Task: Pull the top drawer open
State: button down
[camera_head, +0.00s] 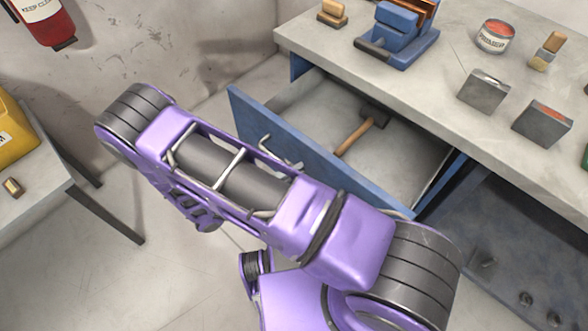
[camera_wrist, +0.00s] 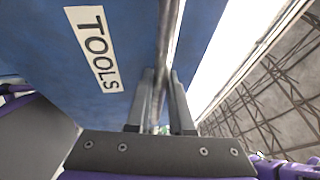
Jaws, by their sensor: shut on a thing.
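The top drawer (camera_head: 247,117) is a blue drawer under the workbench, pulled well out, with its grey inside showing. In the wrist view its blue front (camera_wrist: 40,45) bears a white TOOLS label (camera_wrist: 94,48). A metal bar handle (camera_wrist: 172,35) runs along that front, and part of the handle shows in the head view (camera_head: 267,143). My gripper (camera_wrist: 160,85) is shut on this handle, one finger on each side of it.
A hammer (camera_head: 363,130) lies inside the drawer. The workbench top (camera_head: 430,95) carries a blue vise (camera_head: 398,35), a can (camera_head: 495,37) and several small items. A side table (camera_head: 40,185) with a yellow case stands at left. Open floor lies between table and drawer.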

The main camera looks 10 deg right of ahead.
jog(key=c, duration=0.8)
grip_release()
jog(key=b+v, duration=0.1)
jog(key=v, duration=1.6)
jog(key=shift+a+b, duration=0.25)
jog(key=shift+b, duration=0.15)
